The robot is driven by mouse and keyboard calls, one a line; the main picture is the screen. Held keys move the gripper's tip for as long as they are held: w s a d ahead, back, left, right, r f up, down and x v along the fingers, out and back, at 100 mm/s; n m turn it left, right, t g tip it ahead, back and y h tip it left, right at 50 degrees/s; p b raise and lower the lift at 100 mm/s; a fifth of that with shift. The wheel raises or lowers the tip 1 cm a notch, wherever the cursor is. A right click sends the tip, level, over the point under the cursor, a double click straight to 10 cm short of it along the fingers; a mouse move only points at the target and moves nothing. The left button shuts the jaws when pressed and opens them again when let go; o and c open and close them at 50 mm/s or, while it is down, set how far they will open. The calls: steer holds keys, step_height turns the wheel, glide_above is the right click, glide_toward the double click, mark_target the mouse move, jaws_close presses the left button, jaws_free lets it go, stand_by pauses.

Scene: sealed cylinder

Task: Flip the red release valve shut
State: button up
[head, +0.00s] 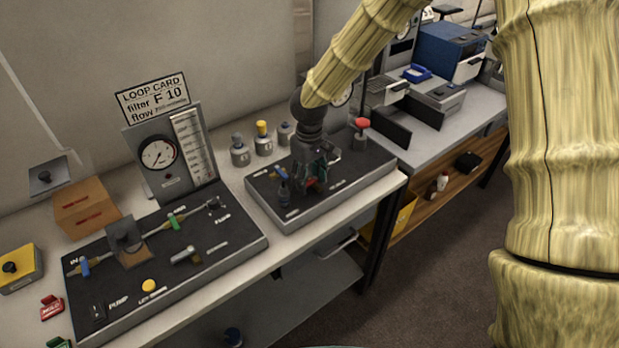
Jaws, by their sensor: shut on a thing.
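My gripper (312,180) points down over the right-hand dark panel (348,180) on the bench. It is shut on a small red part (311,184) low between its fingers, which I take to be the red release valve. The fingers and wrist hide most of it, so its handle angle cannot be told. A blue-handled valve (279,173) sits just left of the gripper on the same panel. A red-topped grey fitting (362,130) stands at the panel's back right, apart from the gripper.
A gauge board with a loop card (153,98) stands behind the left panel (200,255), which carries green and blue valves. Several small cylinders, one yellow-topped (262,138), stand behind the right panel. A grey bench with devices (440,95) is at right.

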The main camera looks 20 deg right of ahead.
mark_target(309, 181)
steer(key=shift+w+m, duration=0.1)
steer(key=shift+m, duration=0.2)
steer(key=o, duration=1)
steer(key=shift+r, duration=0.1)
step_height(309, 181, up, 12)
steer(key=shift+f, duration=0.1)
stand_by(0.4)
